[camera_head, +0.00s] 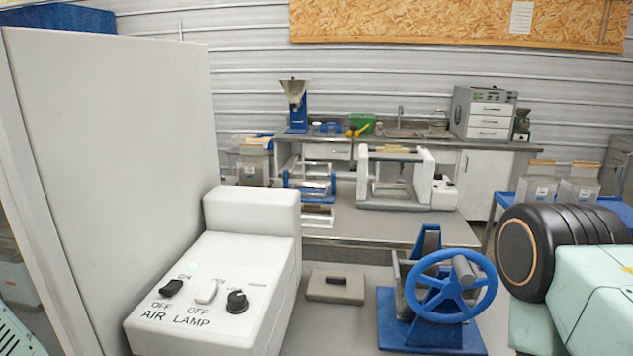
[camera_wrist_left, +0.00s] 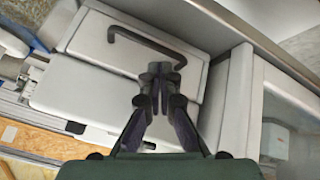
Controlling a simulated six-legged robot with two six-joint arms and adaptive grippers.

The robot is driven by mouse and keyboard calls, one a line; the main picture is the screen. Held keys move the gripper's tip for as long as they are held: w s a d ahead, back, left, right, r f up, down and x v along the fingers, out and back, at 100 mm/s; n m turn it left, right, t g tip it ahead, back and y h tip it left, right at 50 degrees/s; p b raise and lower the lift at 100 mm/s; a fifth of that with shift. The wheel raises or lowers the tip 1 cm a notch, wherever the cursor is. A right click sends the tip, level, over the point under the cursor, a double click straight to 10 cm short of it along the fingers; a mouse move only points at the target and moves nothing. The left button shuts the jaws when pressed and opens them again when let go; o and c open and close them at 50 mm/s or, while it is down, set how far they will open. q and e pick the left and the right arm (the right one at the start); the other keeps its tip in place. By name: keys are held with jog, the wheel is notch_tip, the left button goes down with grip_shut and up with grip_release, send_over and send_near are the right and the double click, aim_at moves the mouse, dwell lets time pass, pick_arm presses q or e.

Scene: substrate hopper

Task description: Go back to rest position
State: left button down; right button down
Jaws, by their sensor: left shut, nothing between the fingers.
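My left gripper (camera_wrist_left: 161,85) shows in the left wrist view, with its dark fingers together and nothing between them. It is in front of a pale box-like front with a dark bar handle (camera_wrist_left: 155,50); I cannot tell whether it touches it. The left gripper does not show in the head view. A part of my right arm, pale green and black, shows at the right edge of the head view, but its gripper is out of the picture.
A white control box (camera_head: 215,260) with switches and a tall pale panel (camera_head: 115,150) stand at the left. A blue handwheel device (camera_head: 450,290) and a flat grey block (camera_head: 336,287) are on the near table. A white framed machine (camera_head: 425,170) stands behind.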

pick_arm(q)
jog(key=s+d+f+m+g+b, duration=0.1)
jog(key=s+d+f+g+b, duration=0.1)
jog(key=s+f+b, duration=0.5)
jog(key=s+d+f+m+g+y+b, duration=0.1)
jog(key=s+f+g+b, duration=0.4)
jog(key=s+f, duration=1.2)
notch_tip(320, 180, down, 6)
jog(key=m+b, duration=0.1)
jog(key=b, duration=0.1)
jog(key=shift+s+d+f+g+b, duration=0.15)
jog(key=shift+s+d+g+b, duration=0.15)
jog(key=shift+d+b, duration=0.1)
jog(key=shift+a, duration=0.1)
